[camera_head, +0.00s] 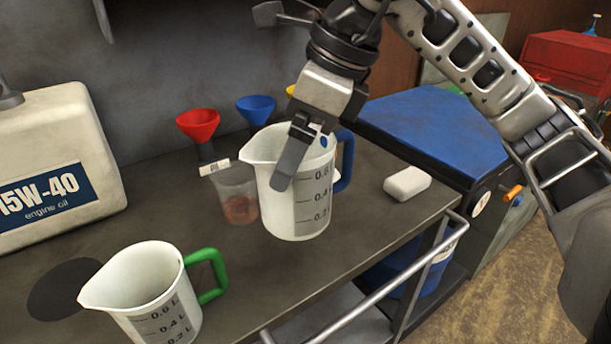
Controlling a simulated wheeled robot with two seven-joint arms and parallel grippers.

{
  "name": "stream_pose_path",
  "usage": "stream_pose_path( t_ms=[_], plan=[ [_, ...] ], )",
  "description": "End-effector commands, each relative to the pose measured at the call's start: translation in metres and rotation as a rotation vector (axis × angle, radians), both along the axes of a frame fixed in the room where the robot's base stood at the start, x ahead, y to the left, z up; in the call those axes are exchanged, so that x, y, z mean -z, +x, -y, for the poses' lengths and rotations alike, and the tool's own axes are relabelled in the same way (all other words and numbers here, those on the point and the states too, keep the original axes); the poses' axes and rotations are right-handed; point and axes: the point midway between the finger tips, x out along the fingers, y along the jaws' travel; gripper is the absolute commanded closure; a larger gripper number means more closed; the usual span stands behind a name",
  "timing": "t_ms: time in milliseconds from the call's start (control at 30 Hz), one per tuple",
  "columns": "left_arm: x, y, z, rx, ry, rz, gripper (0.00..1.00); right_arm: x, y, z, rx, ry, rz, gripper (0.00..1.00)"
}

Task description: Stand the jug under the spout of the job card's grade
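A white jug with a blue handle (315,205) is upright over the bench, in the middle of the view. My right gripper (300,155) comes down on it from above, with one finger over the near side of its wall; the other finger is mostly hidden. It appears shut on this jug. I cannot tell whether the jug's base touches the bench. A second white jug, with a green handle (150,285), stands at the front left. A large cream container (75,125) labelled "15W-40 engine oil" stands at the left. No spout or job card is clearly seen. My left gripper is not in view.
A clear cup with reddish contents (238,200) is just left of the held jug. Red (198,125) and blue (256,108) funnels stand behind. A dark disc (62,288) lies on the bench (255,290). A white block (407,183) is near the right edge, by a rail.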

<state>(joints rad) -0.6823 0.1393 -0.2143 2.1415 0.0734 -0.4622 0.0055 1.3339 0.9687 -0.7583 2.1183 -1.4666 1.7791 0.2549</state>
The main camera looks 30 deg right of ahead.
Motion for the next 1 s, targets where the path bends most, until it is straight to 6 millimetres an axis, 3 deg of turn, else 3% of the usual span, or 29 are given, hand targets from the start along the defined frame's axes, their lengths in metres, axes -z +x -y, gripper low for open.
stream_pose_path(
  t_ms=[200,400,700,867,1000],
  plan=[
    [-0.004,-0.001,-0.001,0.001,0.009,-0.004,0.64,0.024,0.043,0.036,0.005,-0.001,-0.005,0.51],
    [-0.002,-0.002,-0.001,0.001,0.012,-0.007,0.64,0.061,0.064,0.052,0.0,-0.002,-0.004,0.51],
    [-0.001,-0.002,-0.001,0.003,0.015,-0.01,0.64,0.085,0.079,0.065,0.0,-0.002,-0.003,0.51],
    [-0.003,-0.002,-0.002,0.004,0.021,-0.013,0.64,0.107,0.078,0.064,-0.003,-0.002,-0.003,0.51],
    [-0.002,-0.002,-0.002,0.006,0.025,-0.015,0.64,0.113,0.078,0.063,-0.003,-0.001,0.003,0.51]
  ],
)
